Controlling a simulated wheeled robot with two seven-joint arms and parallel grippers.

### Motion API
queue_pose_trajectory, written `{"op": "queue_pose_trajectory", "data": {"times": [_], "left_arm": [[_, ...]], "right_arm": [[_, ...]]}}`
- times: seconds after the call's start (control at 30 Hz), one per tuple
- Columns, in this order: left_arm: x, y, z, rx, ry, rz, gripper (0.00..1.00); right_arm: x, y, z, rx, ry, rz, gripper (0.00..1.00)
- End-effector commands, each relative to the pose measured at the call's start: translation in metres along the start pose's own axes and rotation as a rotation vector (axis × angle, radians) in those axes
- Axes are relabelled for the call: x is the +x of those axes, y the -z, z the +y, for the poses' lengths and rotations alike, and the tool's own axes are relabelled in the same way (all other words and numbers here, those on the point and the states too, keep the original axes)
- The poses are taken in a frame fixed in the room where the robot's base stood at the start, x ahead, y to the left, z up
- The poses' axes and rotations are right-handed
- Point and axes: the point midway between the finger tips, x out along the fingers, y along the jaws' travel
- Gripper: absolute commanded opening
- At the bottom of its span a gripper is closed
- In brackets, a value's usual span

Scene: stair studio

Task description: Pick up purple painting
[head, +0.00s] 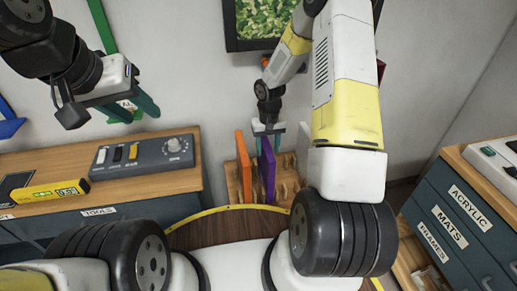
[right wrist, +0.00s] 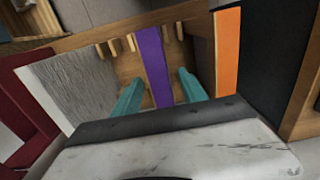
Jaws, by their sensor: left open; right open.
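The purple painting (head: 267,172) is a thin upright panel in a wooden rack (head: 233,182) against the wall. It also shows in the right wrist view (right wrist: 153,62). My right gripper (head: 268,135) is above the rack and points down at the purple painting. In the right wrist view, its teal fingers (right wrist: 160,88) are open, one on each side of the purple panel; I cannot tell if they touch it. My left gripper (head: 135,104) is open, high at the left, over the counter and away from the rack.
An orange panel (head: 244,163) stands left of the purple one, and a pale panel (head: 303,145) stands to its right. A dark red panel (right wrist: 32,105) shows in the right wrist view. A wooden counter with a grey control box (head: 145,154) is at left; labelled drawers (head: 455,222) are at right.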

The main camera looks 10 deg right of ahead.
Motion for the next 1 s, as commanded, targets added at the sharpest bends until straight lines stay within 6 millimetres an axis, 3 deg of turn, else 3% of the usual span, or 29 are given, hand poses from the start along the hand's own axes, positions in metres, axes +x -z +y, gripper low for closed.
{"op": "queue_pose_trajectory", "data": {"times": [0.33,0.67,0.9,1.0], "left_arm": [[0.0,0.0,0.0,0.0,0.0,0.0,0.42],[0.0,0.0,0.0,0.0,0.0,0.0,0.42],[0.0,0.0,0.0,0.0,0.0,0.0,0.42],[0.0,0.0,0.0,0.0,0.0,0.0,0.42]], "right_arm": [[0.048,-0.004,0.002,-0.001,0.0,-0.002,0.5],[0.054,-0.003,0.002,-0.001,0.0,0.001,0.5],[0.054,-0.003,0.002,-0.001,0.0,0.0,0.03],[0.054,-0.003,0.003,-0.001,0.0,0.0,0.0]]}}
